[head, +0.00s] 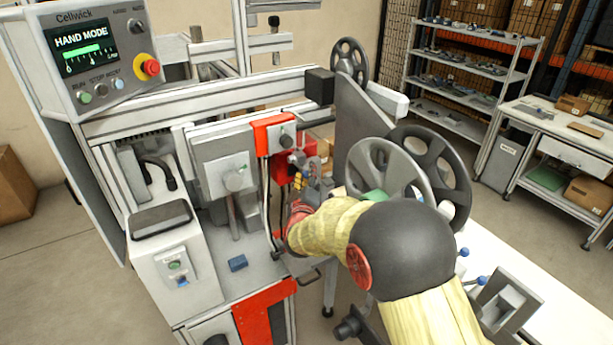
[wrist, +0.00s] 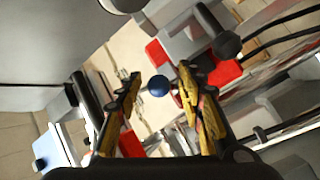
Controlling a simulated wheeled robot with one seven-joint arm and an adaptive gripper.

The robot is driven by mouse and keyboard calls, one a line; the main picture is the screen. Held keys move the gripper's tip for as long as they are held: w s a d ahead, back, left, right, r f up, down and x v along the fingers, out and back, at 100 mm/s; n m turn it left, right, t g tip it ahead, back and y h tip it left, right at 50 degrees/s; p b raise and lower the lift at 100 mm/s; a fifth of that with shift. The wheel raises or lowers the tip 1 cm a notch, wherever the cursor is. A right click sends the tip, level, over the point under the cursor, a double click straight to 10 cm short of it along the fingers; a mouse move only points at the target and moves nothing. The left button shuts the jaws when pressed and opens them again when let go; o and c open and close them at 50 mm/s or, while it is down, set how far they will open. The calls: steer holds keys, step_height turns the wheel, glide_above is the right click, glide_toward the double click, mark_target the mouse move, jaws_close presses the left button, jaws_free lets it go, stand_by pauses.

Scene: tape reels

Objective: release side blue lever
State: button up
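A round dark blue knob (wrist: 158,86) shows in the wrist view, between the two fingers of my gripper (wrist: 160,88). Gaps show on both sides of the knob, so the fingers are open and not closed on it. How deep the knob lies between the fingers is hard to tell. In the head view my gripper (head: 304,175) is at the machine, beside the red block (head: 283,168). The knob between the fingers cannot be made out there, and my arm hides part of this area.
Two other blue-knobbed levers (head: 463,252) stand at the right, beyond my arm. Large reels (head: 388,172) are close behind my forearm. A red and grey box (head: 275,133) is just above the gripper.

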steer(key=shift+c, duration=1.2)
jaws_close()
steer(key=shift+r, duration=0.15)
